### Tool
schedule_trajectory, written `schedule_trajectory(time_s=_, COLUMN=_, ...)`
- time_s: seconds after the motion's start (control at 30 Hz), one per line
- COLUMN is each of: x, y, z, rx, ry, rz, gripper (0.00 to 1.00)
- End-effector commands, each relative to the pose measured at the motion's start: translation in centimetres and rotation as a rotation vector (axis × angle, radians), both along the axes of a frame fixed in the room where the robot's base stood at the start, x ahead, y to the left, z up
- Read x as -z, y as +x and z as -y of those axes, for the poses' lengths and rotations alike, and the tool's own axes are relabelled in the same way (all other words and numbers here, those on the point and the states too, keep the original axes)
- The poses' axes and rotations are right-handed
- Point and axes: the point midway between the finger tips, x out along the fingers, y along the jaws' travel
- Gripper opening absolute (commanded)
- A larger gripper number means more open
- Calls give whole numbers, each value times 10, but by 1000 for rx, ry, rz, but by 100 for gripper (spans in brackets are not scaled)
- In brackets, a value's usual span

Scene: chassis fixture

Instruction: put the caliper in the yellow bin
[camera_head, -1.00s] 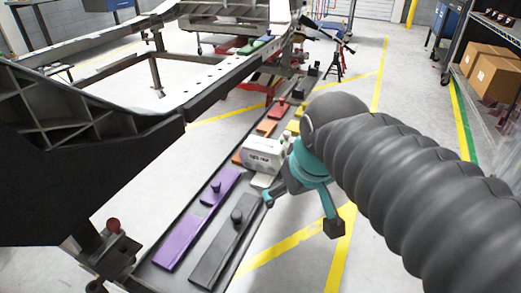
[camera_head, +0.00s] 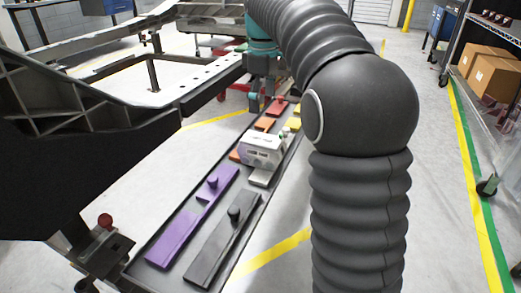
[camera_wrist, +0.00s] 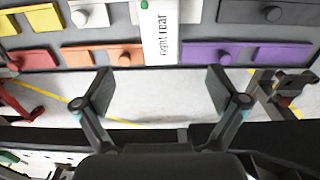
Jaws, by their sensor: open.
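The yellow bin (camera_head: 294,123) shows as a small yellow flat shape beyond the caliper, partly hidden by my arm; in the wrist view a yellow flat piece with a knob (camera_wrist: 30,20) lies at upper left. My gripper (camera_head: 260,103) is beyond the caliper, over the tray's far left side. Its fingers are spread and empty in the wrist view (camera_wrist: 160,88), apart from the caliper.
Purple (camera_head: 193,217) and black (camera_head: 222,238) knobbed pieces lie nearer on the tray, with orange (camera_head: 264,124) and red (camera_head: 277,107) ones farther along. The dark chassis frame (camera_head: 190,95) runs along the left. A shelf with cardboard boxes (camera_head: 495,78) stands at right.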

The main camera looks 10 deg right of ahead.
Motion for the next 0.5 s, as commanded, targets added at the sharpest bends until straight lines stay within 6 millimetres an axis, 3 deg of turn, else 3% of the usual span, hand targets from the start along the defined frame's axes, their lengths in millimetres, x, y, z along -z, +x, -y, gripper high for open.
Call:
schedule_trajectory(time_s=0.17, x=14, y=6, z=0, rx=-20, ry=0, rz=-12, gripper=96)
schedule_trajectory(time_s=0.5, x=73, y=5, z=0, rx=-18, ry=0, rz=-12, gripper=96)
